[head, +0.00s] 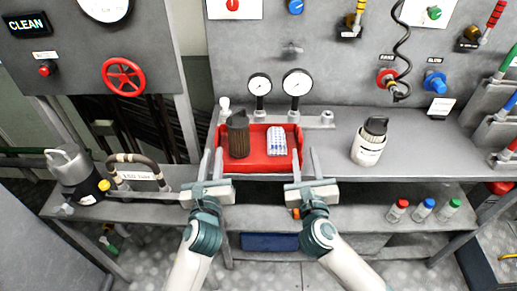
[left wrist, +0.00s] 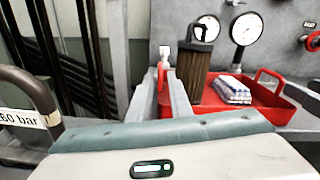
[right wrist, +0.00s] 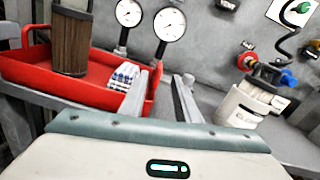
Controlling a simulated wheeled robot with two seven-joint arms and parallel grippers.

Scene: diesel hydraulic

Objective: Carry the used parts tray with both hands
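The red parts tray (head: 270,166) sits on the grey bench with a dark pleated filter (head: 238,138) standing in it and a small white-and-blue pack (head: 276,140) beside it. My left gripper (head: 211,162) is at the tray's left end; in the left wrist view its open fingers (left wrist: 164,88) stand either side of the red left handle (left wrist: 162,82). My right gripper (head: 308,162) is at the right end; in the right wrist view its fingers (right wrist: 162,85) are apart, with red tray edge showing beside the left finger. Whether they touch the tray is unclear.
A white canister (head: 369,145) stands on the bench to the right, with clear bench between. Two gauges (head: 279,84) stand behind the tray. A metal jug (head: 75,172) and hose handle (head: 138,172) are at left. Small capped bottles (head: 422,210) stand on the lower right shelf.

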